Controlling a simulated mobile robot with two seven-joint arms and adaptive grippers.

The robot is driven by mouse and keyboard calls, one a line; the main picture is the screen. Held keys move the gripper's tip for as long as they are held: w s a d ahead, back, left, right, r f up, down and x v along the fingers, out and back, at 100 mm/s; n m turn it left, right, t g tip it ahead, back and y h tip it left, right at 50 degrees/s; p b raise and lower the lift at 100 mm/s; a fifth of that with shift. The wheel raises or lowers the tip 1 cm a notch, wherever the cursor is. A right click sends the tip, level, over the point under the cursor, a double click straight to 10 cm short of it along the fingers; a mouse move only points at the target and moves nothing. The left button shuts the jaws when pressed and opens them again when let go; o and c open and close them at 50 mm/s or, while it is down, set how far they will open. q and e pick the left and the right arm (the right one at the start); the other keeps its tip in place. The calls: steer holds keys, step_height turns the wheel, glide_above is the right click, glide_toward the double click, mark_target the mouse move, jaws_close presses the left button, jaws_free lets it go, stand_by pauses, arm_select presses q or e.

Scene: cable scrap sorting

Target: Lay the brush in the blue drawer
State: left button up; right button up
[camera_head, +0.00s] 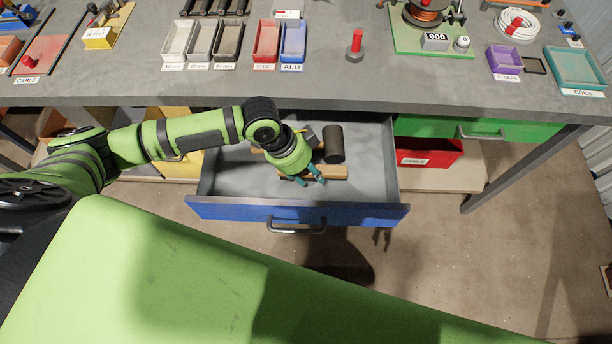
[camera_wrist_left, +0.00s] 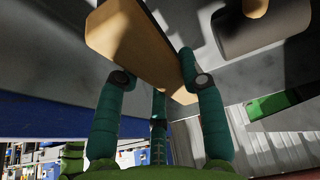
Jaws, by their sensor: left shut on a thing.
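The blue drawer (camera_head: 230,207) under the bench is pulled open. My left gripper (camera_head: 309,178) reaches down into it, with its teal fingers low over the drawer floor. In the left wrist view the fingers (camera_wrist_left: 155,68) are shut on a tan wooden piece (camera_wrist_left: 130,35), which I take to be the brush. In the head view wood (camera_head: 337,172) shows beside the fingers inside the drawer. More wood (camera_head: 258,150) shows behind the wrist; I cannot tell whether it is the same piece. Bristles are not visible. My right gripper is not in view.
A dark cylinder (camera_head: 333,144) is in the drawer close to the gripper; it also shows in the left wrist view (camera_wrist_left: 265,28). The drawer's right side is clear. The bench edge (camera_head: 420,108) overhangs the back. A red bin (camera_head: 440,152) stands to the right.

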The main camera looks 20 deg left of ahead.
mark_target(312, 189)
arm_select(q)
steer(key=shift+s+a+f, duration=0.15)
steer(key=shift+s+f, duration=0.15)
steer(key=shift+f, duration=1.9)
steer(key=shift+f, duration=0.1)
steer(key=o, duration=1.2)
steer(key=shift+o, duration=0.2)
steer(key=v, duration=1.2)
